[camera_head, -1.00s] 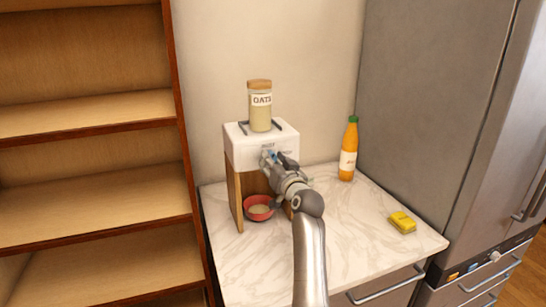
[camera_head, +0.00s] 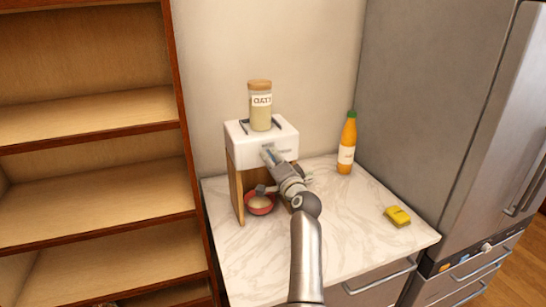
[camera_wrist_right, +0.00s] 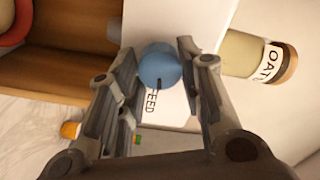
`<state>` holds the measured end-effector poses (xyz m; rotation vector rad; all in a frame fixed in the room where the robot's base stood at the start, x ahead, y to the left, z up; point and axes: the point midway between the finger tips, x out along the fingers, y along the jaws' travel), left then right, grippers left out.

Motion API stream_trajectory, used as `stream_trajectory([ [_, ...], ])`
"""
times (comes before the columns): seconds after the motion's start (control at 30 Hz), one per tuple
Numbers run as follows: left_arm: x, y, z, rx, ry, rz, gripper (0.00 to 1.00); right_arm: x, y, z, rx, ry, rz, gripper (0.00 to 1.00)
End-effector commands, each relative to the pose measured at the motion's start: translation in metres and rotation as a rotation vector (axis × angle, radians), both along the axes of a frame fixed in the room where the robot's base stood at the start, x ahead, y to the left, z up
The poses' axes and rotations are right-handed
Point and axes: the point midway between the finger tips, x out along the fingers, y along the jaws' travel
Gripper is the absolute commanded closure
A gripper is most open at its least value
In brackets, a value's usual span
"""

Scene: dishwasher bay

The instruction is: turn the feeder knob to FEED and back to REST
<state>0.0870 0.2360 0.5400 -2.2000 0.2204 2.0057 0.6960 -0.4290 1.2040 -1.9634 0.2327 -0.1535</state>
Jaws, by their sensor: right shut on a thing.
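The feeder is a white box (camera_head: 247,153) on wooden side panels at the back of the counter. Its blue knob (camera_wrist_right: 160,72) sits on the front face. My right gripper (camera_head: 268,157) is at that face and hides most of the knob in the head view. In the right wrist view its two fingers lie on either side of the knob, shut on it. A dark mark on the knob's rim faces the label, of which "EED" (camera_wrist_right: 151,103) is readable. The REST label cannot be made out. My left gripper is not in view.
An oats jar (camera_head: 260,108) stands on the feeder. A red bowl (camera_head: 261,210) with pale contents sits below, partly covered by my wrist. An orange bottle (camera_head: 346,150) and yellow sponge (camera_head: 397,216) are on the marble counter (camera_head: 340,225), right of my arm. Shelves stand left, a fridge right.

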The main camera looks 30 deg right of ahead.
Motion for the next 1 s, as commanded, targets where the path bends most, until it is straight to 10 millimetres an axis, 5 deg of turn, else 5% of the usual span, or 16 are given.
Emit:
stream_trajectory([
  [0.87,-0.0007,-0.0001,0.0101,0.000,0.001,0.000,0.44,0.0002,0.0002,0.0006,0.154,-0.039,0.000,0.90],
  [0.9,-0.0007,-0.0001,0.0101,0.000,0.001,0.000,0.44,0.0002,0.0002,0.0006,0.154,-0.039,0.000,0.63],
  [1.0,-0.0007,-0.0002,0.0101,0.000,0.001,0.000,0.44,0.0002,0.0003,0.0005,0.153,-0.039,0.001,0.50],
])
